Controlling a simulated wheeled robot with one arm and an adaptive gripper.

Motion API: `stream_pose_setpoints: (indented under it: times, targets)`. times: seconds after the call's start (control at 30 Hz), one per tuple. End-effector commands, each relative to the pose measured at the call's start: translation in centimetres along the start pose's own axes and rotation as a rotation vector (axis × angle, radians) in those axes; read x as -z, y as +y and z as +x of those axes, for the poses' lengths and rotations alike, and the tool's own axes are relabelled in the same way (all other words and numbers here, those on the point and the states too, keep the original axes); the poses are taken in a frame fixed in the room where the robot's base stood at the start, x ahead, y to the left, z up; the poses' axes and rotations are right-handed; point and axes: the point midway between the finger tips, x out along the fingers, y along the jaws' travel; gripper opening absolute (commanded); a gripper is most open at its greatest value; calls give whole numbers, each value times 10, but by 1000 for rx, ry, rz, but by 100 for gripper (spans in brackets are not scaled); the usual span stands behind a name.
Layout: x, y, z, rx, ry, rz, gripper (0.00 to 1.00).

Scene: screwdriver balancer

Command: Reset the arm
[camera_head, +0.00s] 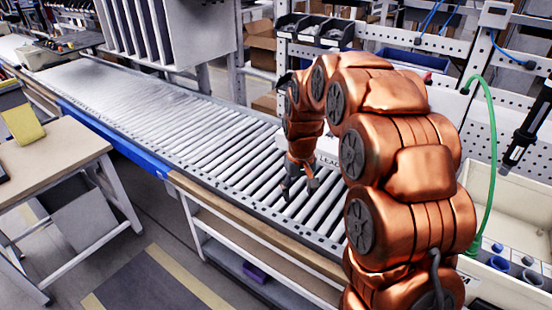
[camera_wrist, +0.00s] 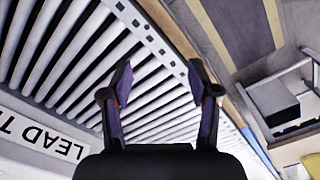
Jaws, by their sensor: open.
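My copper-coloured arm fills the right half of the head view and bends over so that my gripper (camera_head: 298,186) points down above the roller conveyor (camera_head: 150,115). In the wrist view my gripper (camera_wrist: 160,85) shows two dark fingers held apart with nothing between them. The metal rollers (camera_wrist: 80,50) of the conveyor and its perforated side rail lie beyond the fingers. A screwdriver hangs at the right edge of the head view (camera_head: 525,125), well away from my gripper.
A wooden-topped table (camera_head: 60,150) stands at the left. A pale bin (camera_head: 515,210) and a green hose (camera_head: 492,150) are close to my arm on the right. A perforated rack (camera_head: 300,60) with small bins stands behind. The rollers left of my gripper are clear.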

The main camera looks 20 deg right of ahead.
Motion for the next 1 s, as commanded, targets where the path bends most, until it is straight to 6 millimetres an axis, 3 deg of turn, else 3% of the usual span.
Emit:
stream_pose_setpoints:
  times: [0.17, 0.5, 1.0]
  targets:
    - [-30, -9, -18, 2, -11, -5, 61]
    - [-120, -31, -51, 6, -53, -10, 61]
    - [-258, -50, -69, 1, -114, -1, 61]
